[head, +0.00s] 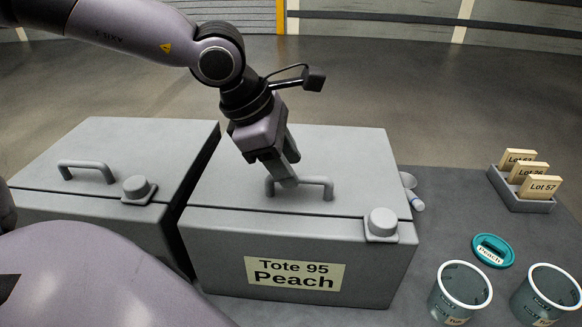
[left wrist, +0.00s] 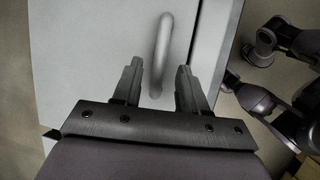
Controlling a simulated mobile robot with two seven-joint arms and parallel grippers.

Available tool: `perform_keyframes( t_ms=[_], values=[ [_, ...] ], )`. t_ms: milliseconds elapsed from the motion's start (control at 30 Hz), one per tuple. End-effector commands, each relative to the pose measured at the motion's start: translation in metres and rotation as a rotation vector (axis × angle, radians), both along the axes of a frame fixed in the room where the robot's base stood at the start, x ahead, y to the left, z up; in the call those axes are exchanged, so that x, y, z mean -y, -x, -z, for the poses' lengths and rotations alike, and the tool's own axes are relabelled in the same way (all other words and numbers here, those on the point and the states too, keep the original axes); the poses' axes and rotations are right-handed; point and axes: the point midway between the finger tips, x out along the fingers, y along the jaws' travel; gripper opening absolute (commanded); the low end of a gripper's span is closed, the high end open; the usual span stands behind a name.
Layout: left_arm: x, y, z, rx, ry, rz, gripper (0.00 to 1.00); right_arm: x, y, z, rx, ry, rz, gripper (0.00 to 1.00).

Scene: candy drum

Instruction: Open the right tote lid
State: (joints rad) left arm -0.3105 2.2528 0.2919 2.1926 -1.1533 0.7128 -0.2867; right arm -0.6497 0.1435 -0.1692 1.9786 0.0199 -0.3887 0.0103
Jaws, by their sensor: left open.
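The right tote (head: 290,255), grey and labelled "Tote 95 Peach", has its flat lid (head: 350,160) shut. A bar handle (head: 318,184) stands on the lid, and a round knob (head: 382,222) sits at its front right corner. My left gripper (head: 286,176) is over the lid at the left end of the handle, pointing down. In the left wrist view, the open fingers (left wrist: 155,85) are on either side of the lower end of the handle (left wrist: 163,45), with gaps showing. Whether a finger touches the lid is unclear. My right gripper cannot be made out.
A second grey tote (head: 90,220) with a shut lid stands close on the left, a narrow gap between. On the grey table (head: 440,215) to the right are a scoop (head: 413,195), a teal lid (head: 492,251), two jars (head: 460,290) and a holder (head: 520,200) with lot cards.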

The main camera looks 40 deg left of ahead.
Motion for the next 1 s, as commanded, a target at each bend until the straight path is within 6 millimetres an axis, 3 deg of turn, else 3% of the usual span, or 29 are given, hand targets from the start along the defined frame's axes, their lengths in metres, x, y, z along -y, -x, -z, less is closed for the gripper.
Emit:
perform_keyframes(
  t_ms=[200, 533, 667, 1000],
  values=[
    [0.0034, -0.0051, 0.0134, -0.001, 0.0, 0.0, 0.42, 0.0002, -0.0011, 0.0004, 0.002, 0.0, 0.0, 0.0],
    [0.0039, -0.006, 0.0146, 0.001, 0.0, 0.0, 0.42, 0.0004, -0.0025, -0.0008, 0.005, 0.0, 0.0, 0.0],
    [0.004, -0.0059, 0.0146, 0.001, 0.0, 0.0, 0.0, 0.0006, -0.0026, -0.0009, 0.005, 0.0, 0.0, 0.0],
    [0.0014, -0.0063, 0.0111, 0.001, 0.001, -0.002, 0.0, 0.0009, -0.0029, -0.0036, 0.006, 0.001, 0.001, 0.0]
  ],
)
